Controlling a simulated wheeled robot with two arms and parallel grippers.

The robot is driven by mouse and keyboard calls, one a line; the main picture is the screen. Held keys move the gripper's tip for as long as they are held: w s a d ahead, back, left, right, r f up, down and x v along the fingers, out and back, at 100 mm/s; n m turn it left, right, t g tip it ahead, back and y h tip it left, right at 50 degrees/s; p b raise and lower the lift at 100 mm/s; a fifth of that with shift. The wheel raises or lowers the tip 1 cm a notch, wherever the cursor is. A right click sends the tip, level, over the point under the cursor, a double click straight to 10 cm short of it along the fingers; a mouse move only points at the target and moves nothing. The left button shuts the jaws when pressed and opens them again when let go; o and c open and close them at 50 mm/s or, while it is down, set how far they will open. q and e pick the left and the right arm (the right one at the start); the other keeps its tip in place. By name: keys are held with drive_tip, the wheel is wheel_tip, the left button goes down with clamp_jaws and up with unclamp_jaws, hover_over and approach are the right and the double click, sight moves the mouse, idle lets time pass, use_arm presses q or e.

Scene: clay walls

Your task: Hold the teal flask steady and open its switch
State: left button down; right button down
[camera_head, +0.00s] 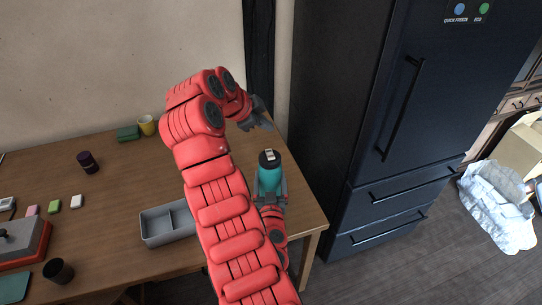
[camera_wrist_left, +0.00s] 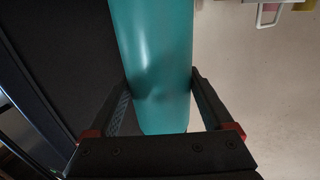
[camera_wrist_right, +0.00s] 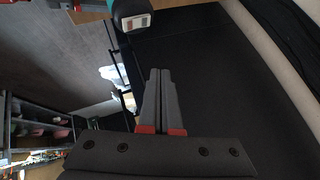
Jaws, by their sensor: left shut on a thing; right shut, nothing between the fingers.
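The teal flask (camera_head: 270,180) stands upright near the right end of the table, with a black lid (camera_head: 264,160) and a pale switch (camera_head: 270,154) on top. My left gripper (camera_head: 270,192) is shut around its body. In the left wrist view the flask (camera_wrist_left: 155,60) lies between the two fingers (camera_wrist_left: 160,88). My right gripper (camera_head: 262,118) is shut and empty, above and behind the flask, apart from it. In the right wrist view its fingers (camera_wrist_right: 160,75) are together, and the switch (camera_wrist_right: 136,22) shows pale with red and green marks near the top edge.
A grey divided tray (camera_head: 168,222) lies left of the flask, partly behind my arm. A yellow cup (camera_head: 147,125), a green block (camera_head: 128,133) and a dark jar (camera_head: 87,162) stand farther back. A dark fridge (camera_head: 350,110) rises close to the table's right edge.

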drive_tip(key=shift+s+d+f, duration=0.1)
drive_tip(key=shift+s+f, duration=0.1)
drive_tip(key=shift+f, duration=1.5)
drive_tip(key=shift+s+f, duration=0.2)
drive_tip(key=shift+f, duration=1.45)
drive_tip(key=shift+f, duration=0.15)
drive_tip(key=shift+f, duration=0.2)
drive_tip(key=shift+s+f, duration=0.1)
drive_tip(key=shift+f, duration=0.2)
drive_tip(key=shift+r, duration=0.1)
drive_tip(key=shift+r, duration=0.6)
drive_tip(key=r, duration=0.5)
drive_tip(key=shift+w, duration=0.4)
